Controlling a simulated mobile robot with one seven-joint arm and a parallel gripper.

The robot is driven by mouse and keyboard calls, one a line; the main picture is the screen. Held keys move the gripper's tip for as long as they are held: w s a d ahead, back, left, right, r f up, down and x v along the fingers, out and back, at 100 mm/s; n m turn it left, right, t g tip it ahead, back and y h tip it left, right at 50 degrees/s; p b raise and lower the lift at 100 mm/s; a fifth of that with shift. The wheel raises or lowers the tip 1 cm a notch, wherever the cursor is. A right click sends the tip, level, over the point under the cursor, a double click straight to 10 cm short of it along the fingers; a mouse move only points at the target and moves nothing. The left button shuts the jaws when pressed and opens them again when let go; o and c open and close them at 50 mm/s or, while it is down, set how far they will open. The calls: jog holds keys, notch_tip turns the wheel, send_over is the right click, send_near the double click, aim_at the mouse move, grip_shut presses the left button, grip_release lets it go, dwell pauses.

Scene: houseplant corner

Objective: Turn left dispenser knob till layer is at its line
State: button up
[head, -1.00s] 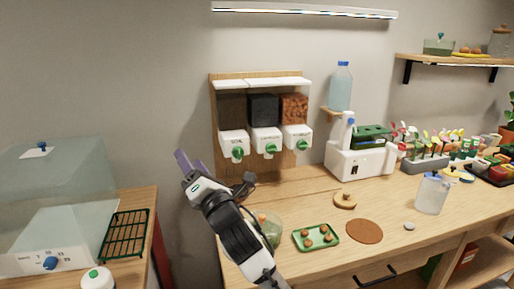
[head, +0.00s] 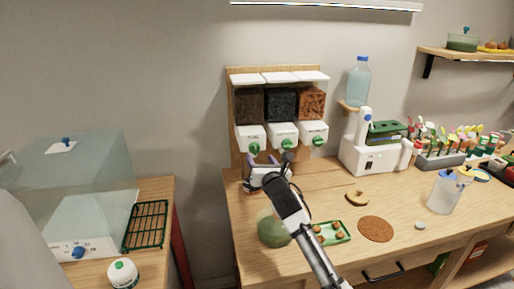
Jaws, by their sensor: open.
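The dispenser rack (head: 233,115) stands against the wall with three hoppers side by side. The left hopper (head: 249,105) holds dark brown material above a white housing, with a green left knob (head: 254,148) on its front. A greenish see-through bowl (head: 270,230) stands on the table below, partly behind my arm. No layer or fill line can be made out in it.
The middle knob (head: 287,143) and right knob (head: 318,141) are close to the right. A green tray (head: 341,238) with brown pieces, a brown disc (head: 376,229) and a white machine (head: 366,157) stand further right. A clear cover (head: 80,165) stands on the left bench.

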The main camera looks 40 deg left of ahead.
aim_at(256, 152)
jog(key=shift+p+x, duration=0.75)
jog(key=shift+x, duration=1.8)
jog(key=shift+c, duration=0.2)
jog(key=c, duration=0.9)
